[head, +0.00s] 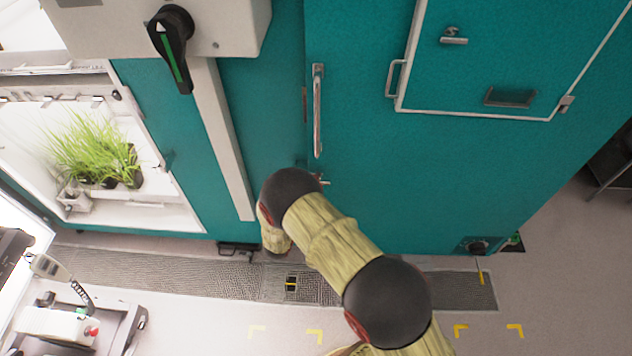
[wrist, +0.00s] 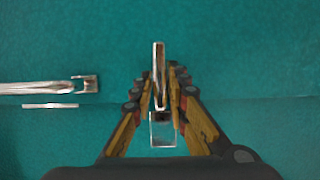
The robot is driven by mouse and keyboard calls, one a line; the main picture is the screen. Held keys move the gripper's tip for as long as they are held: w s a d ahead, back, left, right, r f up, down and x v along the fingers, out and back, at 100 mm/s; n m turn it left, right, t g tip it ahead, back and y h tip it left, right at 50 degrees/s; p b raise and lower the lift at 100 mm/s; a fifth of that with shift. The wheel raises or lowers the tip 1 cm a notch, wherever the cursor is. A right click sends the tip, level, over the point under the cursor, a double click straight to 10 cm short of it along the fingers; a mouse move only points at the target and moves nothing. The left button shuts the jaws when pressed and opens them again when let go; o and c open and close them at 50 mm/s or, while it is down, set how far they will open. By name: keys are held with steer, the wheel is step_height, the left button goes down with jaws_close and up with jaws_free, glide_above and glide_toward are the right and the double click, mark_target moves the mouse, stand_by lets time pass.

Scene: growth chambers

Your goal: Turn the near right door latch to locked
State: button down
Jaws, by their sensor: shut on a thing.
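The latch is a small metal lever on a square plate. In the wrist view the lever (wrist: 159,72) points up, at right angles to the long door handle, and its plate (wrist: 162,132) lies below. My gripper (wrist: 160,82) has its fingers closed in on both sides of the lever. In the head view only the end of the lever (head: 325,183) shows, pointing right, just below the long handle. My arm's dark wrist joint hides the rest of the latch and the fingers there.
The long metal handle (head: 318,110) stands above the latch on the teal door (head: 370,170); its end shows at left in the wrist view (wrist: 40,88). A black rotary switch (head: 172,48) is at upper left. A white-framed hatch (head: 500,60) is at upper right. Plants (head: 95,150) stand in an open chamber.

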steer(key=shift+a, duration=0.1)
stand_by(0.3)
steer(key=c, duration=1.7)
jaws_free()
steer(key=v, duration=1.2)
steer(key=shift+f, duration=0.1)
